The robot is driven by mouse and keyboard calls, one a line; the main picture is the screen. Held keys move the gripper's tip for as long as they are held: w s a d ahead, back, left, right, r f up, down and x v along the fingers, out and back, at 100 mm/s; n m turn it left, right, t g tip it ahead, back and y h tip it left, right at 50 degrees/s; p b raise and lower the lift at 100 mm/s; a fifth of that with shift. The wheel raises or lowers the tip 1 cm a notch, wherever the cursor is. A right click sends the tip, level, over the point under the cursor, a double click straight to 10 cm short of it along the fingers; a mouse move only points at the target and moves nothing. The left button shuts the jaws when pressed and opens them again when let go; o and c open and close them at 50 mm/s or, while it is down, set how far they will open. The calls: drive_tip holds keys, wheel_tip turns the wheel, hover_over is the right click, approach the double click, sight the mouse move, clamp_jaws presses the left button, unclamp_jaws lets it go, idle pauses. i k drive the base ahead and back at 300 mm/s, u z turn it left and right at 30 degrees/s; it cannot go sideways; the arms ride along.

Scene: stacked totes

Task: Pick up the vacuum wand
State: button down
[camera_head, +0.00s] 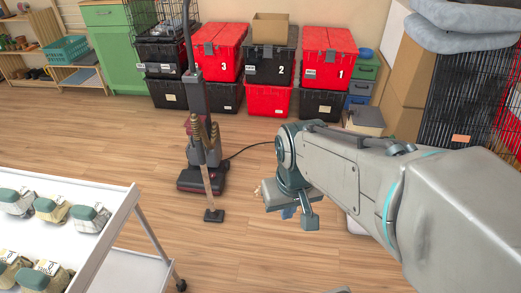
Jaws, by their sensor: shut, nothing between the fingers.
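An upright vacuum cleaner (194,95) stands on the wood floor left of centre, with a dark head on the floor and a tall dark pole. A thin tan wand (208,183) with a small black foot (213,215) rises in front of it, leaning slightly. Its upper end merges with the vacuum's body, so I cannot tell how they join. My gripper (287,212) hangs below my wrist, to the right of the wand and apart from it. The fingers are small and partly hidden by my wrist; they look shut and empty.
Stacked red and black totes (326,45) line the back wall, one bearing a cardboard box (270,28). A white cart (110,190) with several packages stands at the front left. A dark cord (245,149) runs behind my wrist.

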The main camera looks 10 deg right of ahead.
sight(212, 214)
drive_tip(key=u, duration=0.3)
drive_tip(key=i, duration=1.55)
drive_tip(key=z, duration=0.4)
